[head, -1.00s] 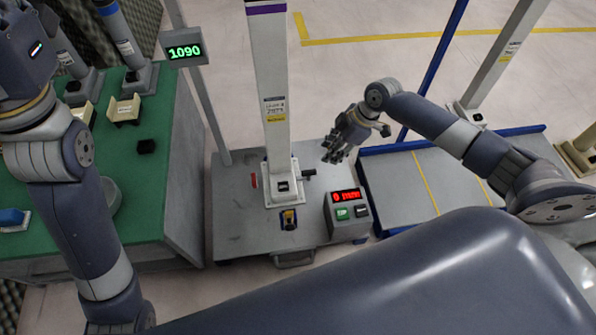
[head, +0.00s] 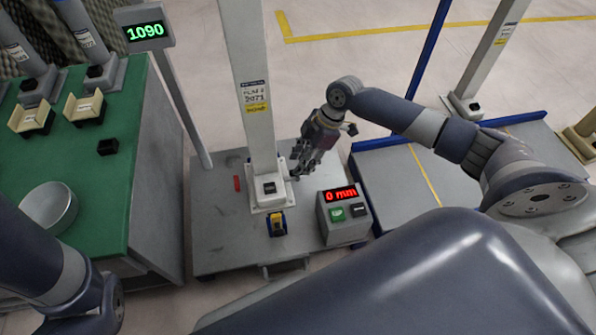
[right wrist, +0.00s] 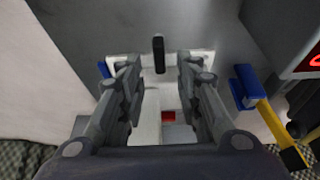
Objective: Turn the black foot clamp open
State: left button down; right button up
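The black foot clamp (right wrist: 158,54) shows in the right wrist view as a short black lever at the edge of the white post foot (right wrist: 204,60). It lies between the tips of my right gripper (right wrist: 160,78), whose fingers are spread on both sides; I cannot tell whether they touch it. In the head view my right gripper (head: 299,170) is low at the right side of the white post foot (head: 258,207) and mostly hides the clamp. My left arm enters at bottom left, with its gripper outside the picture.
A blue and yellow clamp (head: 277,225) sits at the front of the foot, a red one (head: 237,183) to its left. A box reading 0 mm (head: 343,215) stands close on the right. The white post (head: 254,90) rises behind. A green table (head: 100,190) is at left.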

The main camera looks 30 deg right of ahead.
jog(key=shift+b+x, duration=0.85)
jog(key=shift+x, duration=0.9)
grip_shut()
